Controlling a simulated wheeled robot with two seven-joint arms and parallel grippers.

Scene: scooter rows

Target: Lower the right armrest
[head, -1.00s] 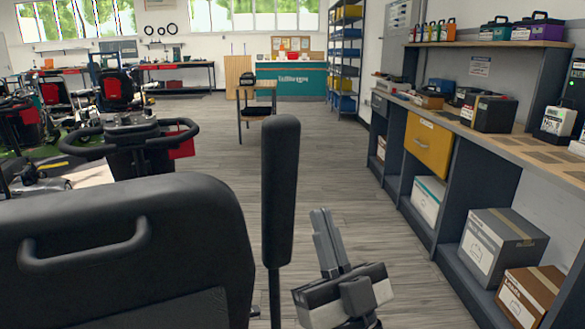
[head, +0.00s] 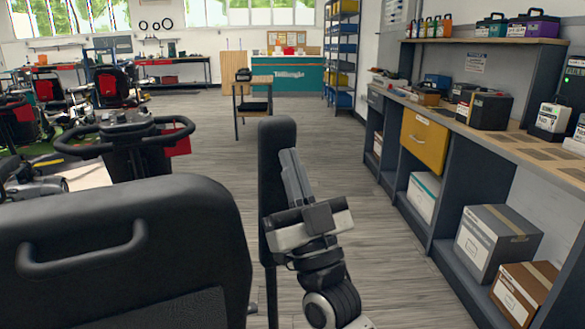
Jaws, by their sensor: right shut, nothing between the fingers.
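The right armrest (head: 275,135) is a long black pad standing upright beside the black seat back (head: 120,255) of a scooter. My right gripper (head: 289,155) is shut and empty. Its fingers point up and overlap the armrest's right side in the head view, on the near side of it. I cannot tell whether they touch it. The gripper body hides the lower right part of the pad. A grey and black part, which may be my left gripper (head: 38,187), shows at the left edge beyond the seat back, partly hidden; its jaws cannot be made out.
The scooter's handlebar (head: 125,138) is ahead of the seat. A workbench (head: 500,140) with a yellow drawer (head: 424,143) and cardboard boxes (head: 497,240) runs along the right. Open wooden floor lies between armrest and bench. A small table (head: 252,92) stands farther back.

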